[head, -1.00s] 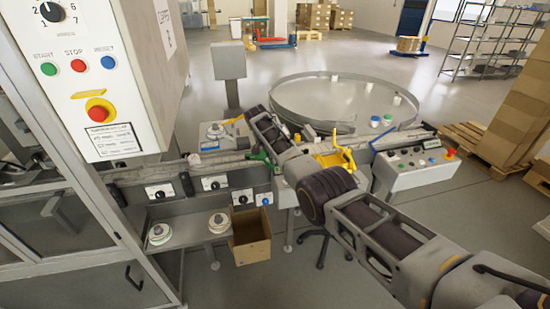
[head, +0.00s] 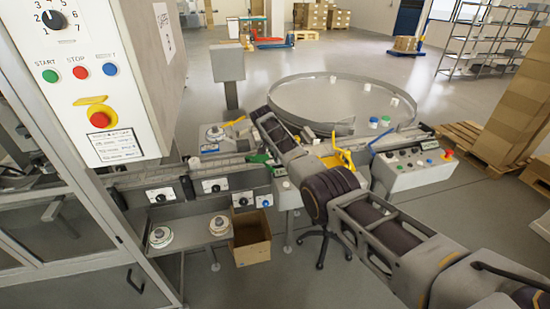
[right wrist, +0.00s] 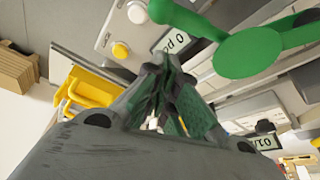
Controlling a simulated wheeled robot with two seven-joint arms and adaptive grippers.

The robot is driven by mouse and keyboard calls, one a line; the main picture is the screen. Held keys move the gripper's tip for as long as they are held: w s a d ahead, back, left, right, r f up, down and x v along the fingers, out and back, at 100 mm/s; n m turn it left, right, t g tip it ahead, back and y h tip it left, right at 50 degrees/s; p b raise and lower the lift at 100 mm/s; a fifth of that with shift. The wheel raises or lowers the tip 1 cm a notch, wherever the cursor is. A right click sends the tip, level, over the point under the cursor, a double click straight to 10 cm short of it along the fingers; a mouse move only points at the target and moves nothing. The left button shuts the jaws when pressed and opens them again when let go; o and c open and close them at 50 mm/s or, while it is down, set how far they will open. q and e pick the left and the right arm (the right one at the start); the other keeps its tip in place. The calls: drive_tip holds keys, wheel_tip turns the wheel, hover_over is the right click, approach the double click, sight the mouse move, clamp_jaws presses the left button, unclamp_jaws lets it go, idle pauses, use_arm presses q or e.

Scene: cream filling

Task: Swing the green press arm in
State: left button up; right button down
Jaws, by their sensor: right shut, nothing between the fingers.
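The green press arm (right wrist: 245,50) crosses the top right of the right wrist view as a rounded green plate with arms reaching left and right. In the head view only a small green part (head: 259,158) shows beside my right arm, at the conveyor. My right gripper (right wrist: 168,70) is shut and empty, with its fingertips just left of and below the green plate in the wrist view. I cannot tell whether they touch it. In the head view my right forearm hides the gripper. My left gripper is in neither view.
A yellow bracket (head: 343,157) and a grey control box (head: 412,168) stand right of the green part. A round turntable (head: 335,105) with white cups is behind. A cardboard box (head: 250,240) sits below the conveyor. A large control cabinet (head: 150,60) blocks the left.

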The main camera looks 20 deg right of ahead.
drive_tip(key=w+d+v, duration=0.1)
drive_tip(key=v, duration=0.9)
drive_tip(key=shift+s+d+r+b, duration=0.15)
drive_tip(key=shift+s+r+b, duration=0.05)
drive_tip(key=shift+r+b, duration=0.1)
drive_tip(key=shift+f, duration=0.1)
idle(0.3)
